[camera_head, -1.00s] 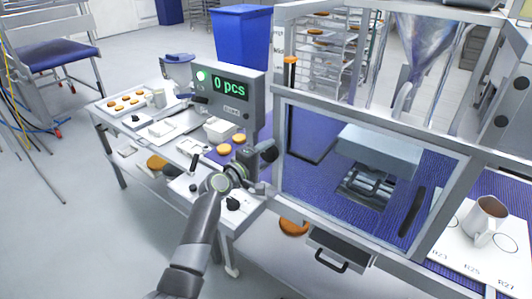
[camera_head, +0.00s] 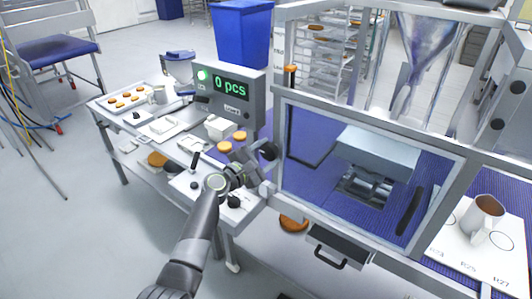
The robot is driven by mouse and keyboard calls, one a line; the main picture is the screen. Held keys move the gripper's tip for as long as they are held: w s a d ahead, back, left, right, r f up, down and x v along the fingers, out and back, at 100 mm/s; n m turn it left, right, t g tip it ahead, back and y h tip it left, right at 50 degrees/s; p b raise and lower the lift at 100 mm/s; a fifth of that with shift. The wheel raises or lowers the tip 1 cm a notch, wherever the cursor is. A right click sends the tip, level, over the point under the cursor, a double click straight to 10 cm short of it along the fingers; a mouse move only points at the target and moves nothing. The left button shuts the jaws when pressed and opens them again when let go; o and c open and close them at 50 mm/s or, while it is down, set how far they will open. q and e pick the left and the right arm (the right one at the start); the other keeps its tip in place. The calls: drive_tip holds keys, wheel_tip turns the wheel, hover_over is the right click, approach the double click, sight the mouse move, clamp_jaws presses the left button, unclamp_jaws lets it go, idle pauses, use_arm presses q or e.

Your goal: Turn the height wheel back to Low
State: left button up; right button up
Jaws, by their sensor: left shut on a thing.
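The height wheel (camera_head: 268,151) is a small dark round wheel on the left post of the guarded machine. My left gripper (camera_head: 257,158) is at the wheel, shut on it or on its handle. The fingers hide part of the wheel, and the exact grip is too small to tell. An orange marker (camera_head: 290,70) shows higher on the same post; its Low mark cannot be read. My right gripper is out of view.
Round buns (camera_head: 239,136) lie on the belt close by. The machine's clear guard window (camera_head: 365,175) is right of the wheel. A mug (camera_head: 484,215) stands on a white board at the right.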

use_arm(q)
drive_tip(key=shift+f+n, duration=0.15)
drive_tip(key=shift+n, duration=0.15)
idle(0.4)
drive_tip(key=o, duration=1)
drive_tip(key=shift+c, duration=0.2)
drive_tip(key=shift+a, duration=0.1)
drive_tip(key=shift+s+a, duration=0.4)
drive_tip(key=shift+s, duration=0.1)
drive_tip(key=b+v, duration=0.2)
drive_tip(key=v, duration=1.4)
